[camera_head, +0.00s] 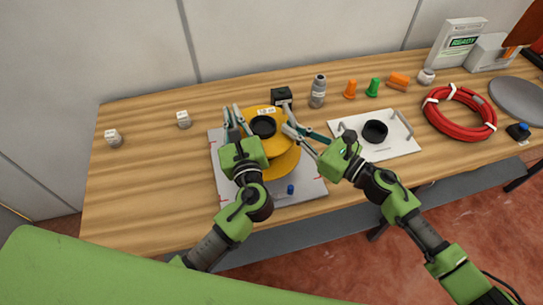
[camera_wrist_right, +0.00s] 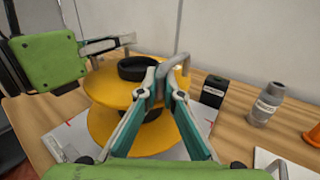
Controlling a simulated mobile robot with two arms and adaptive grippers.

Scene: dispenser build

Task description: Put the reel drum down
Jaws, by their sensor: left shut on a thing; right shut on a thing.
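The reel drum (camera_head: 280,163) is yellow with two flanges and a black centre ring; it also shows in the right wrist view (camera_wrist_right: 103,88). It is upright over a pale square base plate (camera_head: 307,189) with red marks. I cannot tell whether its lower flange touches the plate. My left gripper (camera_head: 233,122) is shut at the drum's left side, and what it grips is partly hidden. My right gripper (camera_head: 292,130) is at its right side; in the right wrist view its fingers (camera_wrist_right: 160,78) are closed at a grey bent handle (camera_wrist_right: 184,65) on the drum.
A black block (camera_head: 281,95) and a grey bottle (camera_head: 318,91) stand close behind the drum. A white plate (camera_head: 404,147) with handles and a black ring lies right, beside a red hose coil (camera_head: 461,128). Two small white blocks lie left. The table's left part is mostly clear.

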